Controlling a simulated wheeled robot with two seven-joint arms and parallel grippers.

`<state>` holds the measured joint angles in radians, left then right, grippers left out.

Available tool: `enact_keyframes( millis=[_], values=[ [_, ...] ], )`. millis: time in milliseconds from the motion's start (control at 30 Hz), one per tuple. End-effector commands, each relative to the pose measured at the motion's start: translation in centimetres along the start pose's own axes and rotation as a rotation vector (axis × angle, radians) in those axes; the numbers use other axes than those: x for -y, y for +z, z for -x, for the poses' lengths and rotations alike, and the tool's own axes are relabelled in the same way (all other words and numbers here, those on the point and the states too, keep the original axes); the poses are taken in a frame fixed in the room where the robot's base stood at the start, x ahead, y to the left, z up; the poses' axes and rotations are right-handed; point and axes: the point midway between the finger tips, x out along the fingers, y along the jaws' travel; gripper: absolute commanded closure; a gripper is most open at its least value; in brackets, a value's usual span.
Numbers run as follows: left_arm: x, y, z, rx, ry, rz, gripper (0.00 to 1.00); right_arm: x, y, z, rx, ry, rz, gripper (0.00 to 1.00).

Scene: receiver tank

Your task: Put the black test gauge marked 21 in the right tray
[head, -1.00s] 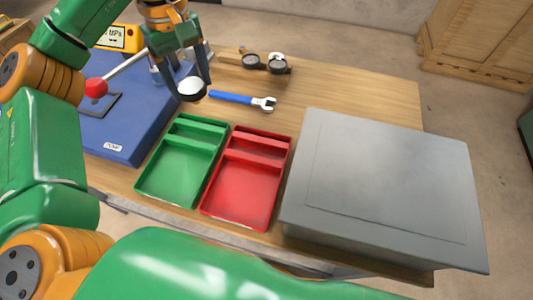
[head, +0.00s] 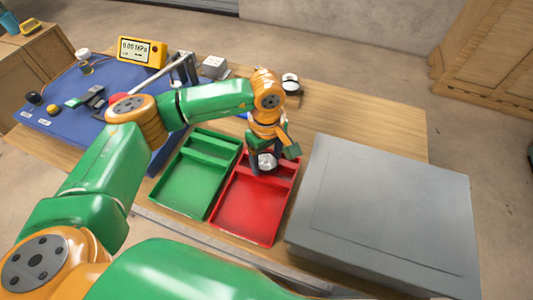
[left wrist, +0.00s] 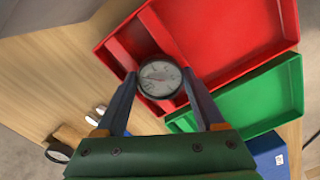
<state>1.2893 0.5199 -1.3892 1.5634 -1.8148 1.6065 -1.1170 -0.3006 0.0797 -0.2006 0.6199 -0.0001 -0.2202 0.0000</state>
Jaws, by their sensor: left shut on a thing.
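My left gripper (head: 270,157) is shut on a round gauge (head: 266,162) with a black rim and a white dial. The gripper points down with the gauge over the back part of the red tray (head: 245,212), the right one of the two trays. In the left wrist view the gauge (left wrist: 160,77) sits between the fingertips, dial facing the camera, with the red tray (left wrist: 235,35) behind it. Its marking is too small to read. I cannot tell whether it touches the tray. My right gripper is not in view.
The green tray (head: 178,185) stands left of the red one. A large grey box (head: 385,210) stands close on the right. Behind are another gauge (head: 290,79) and a blue bench unit (head: 60,105) with a yellow pressure display (head: 142,52). The back right tabletop is clear.

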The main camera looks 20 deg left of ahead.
Motion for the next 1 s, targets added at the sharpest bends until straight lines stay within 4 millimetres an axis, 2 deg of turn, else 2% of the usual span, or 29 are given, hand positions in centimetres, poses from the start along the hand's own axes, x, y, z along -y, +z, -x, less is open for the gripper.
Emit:
enact_keyframes(
  millis=[267, 300, 367, 400, 567, 667, 700, 767, 1000],
  values=[
    [0.0, 0.0, -0.5, 0.0, 0.0, 0.0, 1.0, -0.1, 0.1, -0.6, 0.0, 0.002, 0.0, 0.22],
    [0.0, 0.0, -0.3, 0.0, 0.0, 0.0, 0.21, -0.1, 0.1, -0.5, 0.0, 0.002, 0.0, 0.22],
    [0.0, -0.1, -0.3, 0.0, 0.0, 0.0, 0.05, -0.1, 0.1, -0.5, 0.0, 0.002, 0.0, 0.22],
    [0.0, -0.1, -0.3, 0.0, 0.0, 0.0, 0.0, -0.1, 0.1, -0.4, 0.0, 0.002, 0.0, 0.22],
    [0.0, -0.1, -0.2, 0.0, 0.0, 0.0, 0.0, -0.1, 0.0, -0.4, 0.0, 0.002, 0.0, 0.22],
    [0.0, -0.1, 0.4, 0.0, 0.0, 0.0, 0.0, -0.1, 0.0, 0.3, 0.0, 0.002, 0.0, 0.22],
    [-0.1, -0.1, 0.6, -0.001, 0.002, 0.0, 0.0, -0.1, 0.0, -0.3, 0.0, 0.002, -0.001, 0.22],
    [-0.1, -0.1, 1.8, -0.002, 0.005, -0.001, 0.0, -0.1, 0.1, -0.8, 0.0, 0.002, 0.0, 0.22],
    [-0.1, -0.1, 8.7, -0.002, 0.005, 0.0, 0.0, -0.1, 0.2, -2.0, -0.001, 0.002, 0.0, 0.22]
  ],
)
